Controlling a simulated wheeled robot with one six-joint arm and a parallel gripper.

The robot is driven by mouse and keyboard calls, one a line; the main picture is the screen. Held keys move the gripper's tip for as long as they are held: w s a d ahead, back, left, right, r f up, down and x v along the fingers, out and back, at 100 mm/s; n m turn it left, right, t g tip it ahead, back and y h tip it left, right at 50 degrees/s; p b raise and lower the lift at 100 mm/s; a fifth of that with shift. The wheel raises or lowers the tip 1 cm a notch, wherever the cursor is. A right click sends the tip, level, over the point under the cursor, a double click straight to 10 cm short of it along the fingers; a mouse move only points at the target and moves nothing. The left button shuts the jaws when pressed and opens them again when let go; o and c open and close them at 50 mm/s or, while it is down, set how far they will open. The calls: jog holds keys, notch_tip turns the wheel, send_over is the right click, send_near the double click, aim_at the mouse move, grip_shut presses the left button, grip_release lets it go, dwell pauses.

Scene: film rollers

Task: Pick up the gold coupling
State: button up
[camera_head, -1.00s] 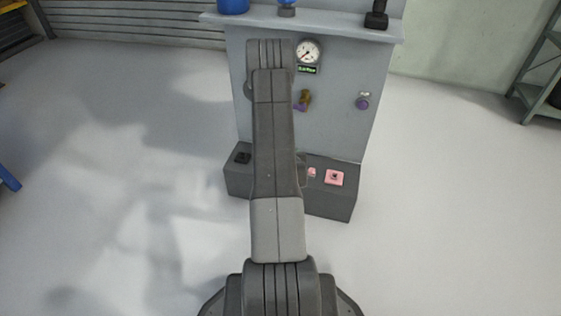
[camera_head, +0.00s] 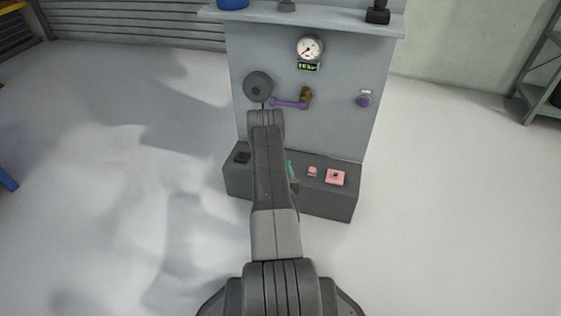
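I cannot make out a separate gold coupling. A brownish-gold fitting (camera_head: 306,96) with a purple lever (camera_head: 286,103) is mounted on the grey upright panel, and I cannot tell whether it is the coupling. My arm reaches forward over the low dark ledge, its top end just below a round grey disc (camera_head: 258,85) on the panel. My gripper is hidden behind the arm. A small teal thing (camera_head: 290,170) shows at the arm's right edge, mostly hidden, and I cannot tell what it is.
The dark ledge (camera_head: 325,203) carries a black block (camera_head: 241,157), a small pink piece (camera_head: 312,171) and a pink square piece (camera_head: 335,177). A gauge (camera_head: 310,48) and a purple knob (camera_head: 363,101) are on the panel. A shelf (camera_head: 330,16) runs above. The floor around is clear.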

jog(key=w+b, duration=0.1)
jog(key=w, duration=0.2)
jog(key=w+b, duration=0.1)
jog(key=w, duration=0.2)
jog(key=w+b, duration=0.1)
jog(key=w, duration=0.2)
jog(key=shift+w+a+r, duration=0.1)
jog(key=shift+a+r, duration=0.05)
jog(key=shift+a, duration=0.2)
jog(key=shift+c, duration=0.2)
grip_shut()
jog(key=shift+r, duration=0.1)
notch_tip(320, 180, up, 10)
jog(key=p, duration=0.3)
jog(key=shift+p, duration=0.35)
